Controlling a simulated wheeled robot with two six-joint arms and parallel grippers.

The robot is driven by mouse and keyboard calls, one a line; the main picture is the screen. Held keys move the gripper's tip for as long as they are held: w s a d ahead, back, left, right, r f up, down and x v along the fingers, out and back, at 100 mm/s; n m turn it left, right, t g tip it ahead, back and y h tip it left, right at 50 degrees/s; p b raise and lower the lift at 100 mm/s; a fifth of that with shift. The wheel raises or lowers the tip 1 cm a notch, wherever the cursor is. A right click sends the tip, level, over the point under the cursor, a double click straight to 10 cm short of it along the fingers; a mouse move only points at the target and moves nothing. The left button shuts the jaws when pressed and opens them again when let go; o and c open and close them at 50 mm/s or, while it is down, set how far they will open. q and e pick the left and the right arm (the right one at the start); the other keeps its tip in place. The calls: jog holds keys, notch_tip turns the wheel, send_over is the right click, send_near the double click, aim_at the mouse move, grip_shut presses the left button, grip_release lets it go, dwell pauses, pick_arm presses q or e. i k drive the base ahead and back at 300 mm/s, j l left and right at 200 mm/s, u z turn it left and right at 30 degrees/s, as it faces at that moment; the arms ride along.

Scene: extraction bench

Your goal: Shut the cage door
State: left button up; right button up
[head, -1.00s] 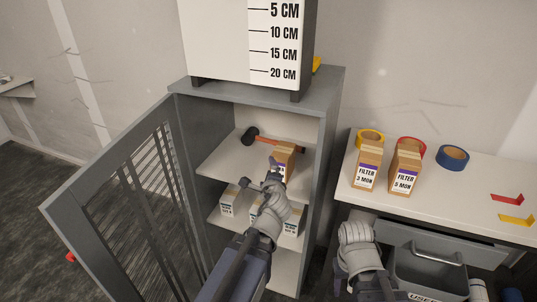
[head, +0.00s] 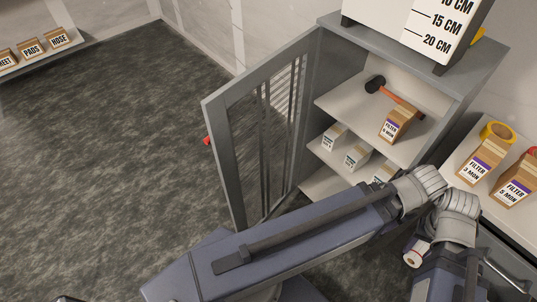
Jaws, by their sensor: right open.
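The cage door (head: 222,151) is a grey framed panel with vertical bars. It stands wide open, swung out from the left side of the grey cabinet (head: 352,45), with its free edge toward me. A small red part (head: 207,141) shows at that free edge. My right gripper (head: 68,298) shows only as a dark sliver at the bottom left edge; it is open and well apart from the door. My arm crosses in front of the cabinet's lower part and hides the lower door corner. My left gripper is not seen.
Inside the cabinet are a filter box (head: 400,122), a hammer (head: 376,84) and several small white boxes (head: 357,156). A bench with filter boxes (head: 480,160) and yellow tape (head: 498,131) stands at right. The dark floor (head: 120,150) left of the door is clear.

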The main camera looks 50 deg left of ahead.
aim_at(214, 106)
jog(key=k+j, duration=0.15)
jog(key=k, duration=0.2)
jog(key=k+j, duration=0.15)
jog(key=k, duration=0.2)
jog(key=k+j, duration=0.1)
jog(key=j, duration=0.25)
jog(key=k+j, duration=0.15)
jog(key=j, duration=0.2)
jog(key=k+j, duration=0.1)
jog(key=j, duration=0.25)
jog(key=k+j, duration=0.1)
jog(key=j, duration=1.4)
jog(key=i+z, duration=0.05)
